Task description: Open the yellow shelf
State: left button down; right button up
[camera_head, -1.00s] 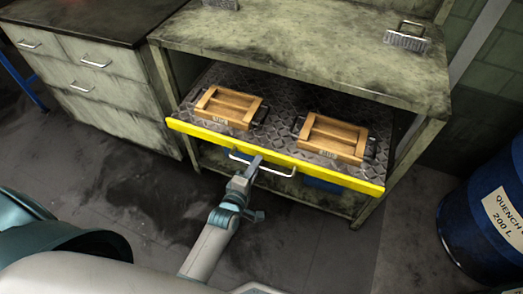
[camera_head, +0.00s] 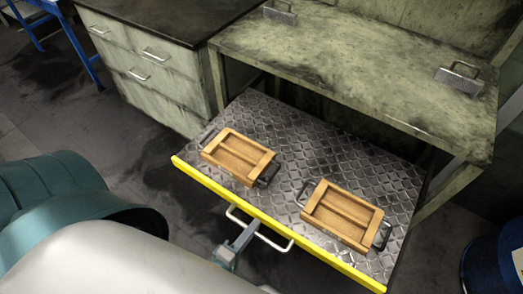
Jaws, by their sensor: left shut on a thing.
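The yellow shelf is a metal diamond-plate sheet (camera_head: 285,155) with a yellow front edge (camera_head: 305,248) and a silver bar handle (camera_head: 277,243). It stands well out from the grey-green workbench (camera_head: 340,60). Two wooden trays with dark metal handles, a left one (camera_head: 238,155) and a right one (camera_head: 343,211), rest on it. My left gripper (camera_head: 248,229) is shut on the handle near its middle. My own arm hides part of the gripper. My right gripper is not in view.
A drawer cabinet (camera_head: 150,65) stands left of the workbench. A blue drum (camera_head: 490,265) is at the lower right edge. Metal blocks with handles (camera_head: 280,13) (camera_head: 459,78) sit on the bench top. Dark floor is open at the left.

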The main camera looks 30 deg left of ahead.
pick_arm(q)
jog(key=shift+v, duration=0.8)
jog(key=shift+f, duration=0.2)
jog(key=c, duration=1.8)
grip_release()
jog(key=shift+o, duration=0.2)
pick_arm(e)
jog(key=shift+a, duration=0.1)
